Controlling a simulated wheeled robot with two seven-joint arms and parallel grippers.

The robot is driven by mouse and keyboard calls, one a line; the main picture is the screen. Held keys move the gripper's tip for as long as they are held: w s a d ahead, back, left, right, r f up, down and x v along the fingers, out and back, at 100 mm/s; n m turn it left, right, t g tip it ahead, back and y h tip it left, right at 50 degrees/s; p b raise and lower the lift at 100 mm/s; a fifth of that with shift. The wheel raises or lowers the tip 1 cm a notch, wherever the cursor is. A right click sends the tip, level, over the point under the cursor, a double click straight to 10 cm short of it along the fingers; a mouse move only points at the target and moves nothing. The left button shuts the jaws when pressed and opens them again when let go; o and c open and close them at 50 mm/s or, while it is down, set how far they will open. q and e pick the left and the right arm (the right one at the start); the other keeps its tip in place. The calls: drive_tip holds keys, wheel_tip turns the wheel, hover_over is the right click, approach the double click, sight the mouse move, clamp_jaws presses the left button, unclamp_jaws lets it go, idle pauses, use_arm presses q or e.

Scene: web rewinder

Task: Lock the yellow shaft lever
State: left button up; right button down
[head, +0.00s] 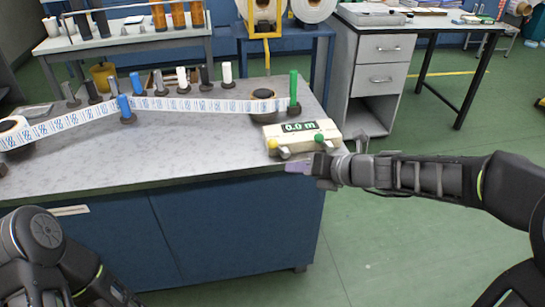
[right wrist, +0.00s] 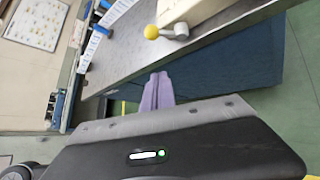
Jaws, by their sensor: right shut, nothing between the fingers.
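The yellow shaft lever (head: 272,143) has a yellow ball knob and sits at the front left of the cream counter box (head: 322,130), near the table's front edge. In the right wrist view, the yellow knob (right wrist: 151,32) is on a short grey arm beside the box, beyond the fingertips. My right gripper (head: 297,167) is shut and empty, just in front of the table edge, below and right of the yellow knob. Its purple fingers (right wrist: 158,90) point toward the table edge and are apart from the lever. Only links of my left arm show at lower left; its gripper is not visible.
A green-knobbed lever (head: 319,138) is at the box's front right. The display reads 0.0 m. A printed web (head: 190,104) runs from a left roll past several posts to a dark core (head: 263,94) near a green post (head: 293,88). The front tabletop (head: 190,155) is clear.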

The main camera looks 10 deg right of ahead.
sight(278, 148)
drive_tip(key=m, duration=0.1)
drive_tip(key=a+r+m, duration=0.1)
drive_tip(key=m, duration=0.1)
drive_tip(key=shift+s+a+y, duration=0.1)
drive_tip(key=shift+a+y, duration=0.05)
drive_tip(key=shift+y, duration=0.25)
drive_tip(key=b+x, duration=0.3)
drive_tip(key=x, duration=0.7)
drive_tip(key=shift+f, duration=0.15)
drive_tip(key=w+d+r+p, duration=0.2)
drive_tip(key=shift+d+r, duration=0.25)
drive_tip(key=shift+d, duration=0.15)
